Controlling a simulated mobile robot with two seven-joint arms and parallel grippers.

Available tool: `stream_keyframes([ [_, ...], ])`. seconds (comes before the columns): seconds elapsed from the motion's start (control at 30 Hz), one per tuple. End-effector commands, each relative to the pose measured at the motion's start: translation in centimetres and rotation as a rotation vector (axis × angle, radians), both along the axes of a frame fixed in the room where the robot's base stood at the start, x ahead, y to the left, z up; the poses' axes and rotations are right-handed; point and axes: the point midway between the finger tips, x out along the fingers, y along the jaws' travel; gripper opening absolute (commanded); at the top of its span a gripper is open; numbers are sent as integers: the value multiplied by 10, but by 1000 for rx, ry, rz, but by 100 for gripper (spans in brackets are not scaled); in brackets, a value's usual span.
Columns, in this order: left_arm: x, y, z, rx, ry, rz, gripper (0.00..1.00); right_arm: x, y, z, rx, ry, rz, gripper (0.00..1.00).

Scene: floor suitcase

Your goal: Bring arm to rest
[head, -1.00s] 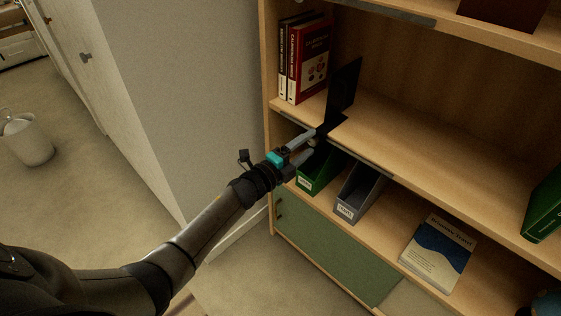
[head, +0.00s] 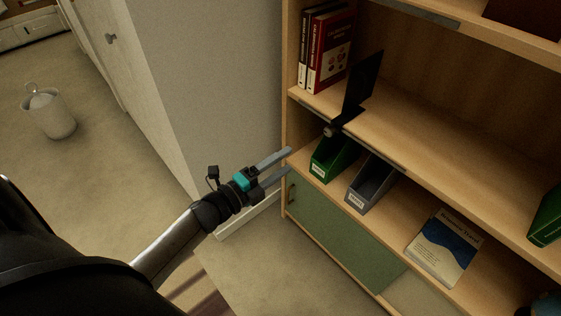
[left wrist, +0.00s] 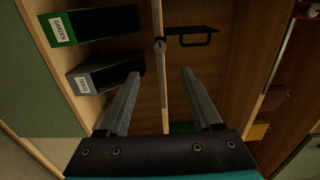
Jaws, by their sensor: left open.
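My left gripper (head: 281,164) is open and empty in the head view, just left of the shelf unit's front edge. In the left wrist view its two fingers (left wrist: 160,92) stand wide apart with nothing between them. A black bookend (head: 360,86) stands upright on the middle shelf. A small knob-like part (head: 331,130) shows at the shelf's front edge below it. Both also show near the top of the left wrist view, where the bookend is a thin dark shape (left wrist: 192,38). My right gripper is out of view.
The wooden shelf unit (head: 430,132) holds red books (head: 331,48), a green file box (head: 331,160), a grey file box (head: 369,183) and a flat blue-and-white book (head: 444,247). A white wall (head: 205,85) stands left of it. A bin (head: 48,114) stands on open floor.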

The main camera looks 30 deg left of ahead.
Motion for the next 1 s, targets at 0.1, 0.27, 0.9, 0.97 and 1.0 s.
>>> stream_keyframes([
  [0.1,-2,1,0,1,-1,0,66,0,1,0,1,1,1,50],
  [0.27,-2,1,0,0,-1,0,66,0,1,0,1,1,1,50],
  [0.9,-51,28,-160,-388,490,319,66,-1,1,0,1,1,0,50],
  [0.97,-76,30,-200,-480,613,414,66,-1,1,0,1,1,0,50],
  [1.0,-94,31,-224,-535,690,480,66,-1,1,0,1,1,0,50],
])
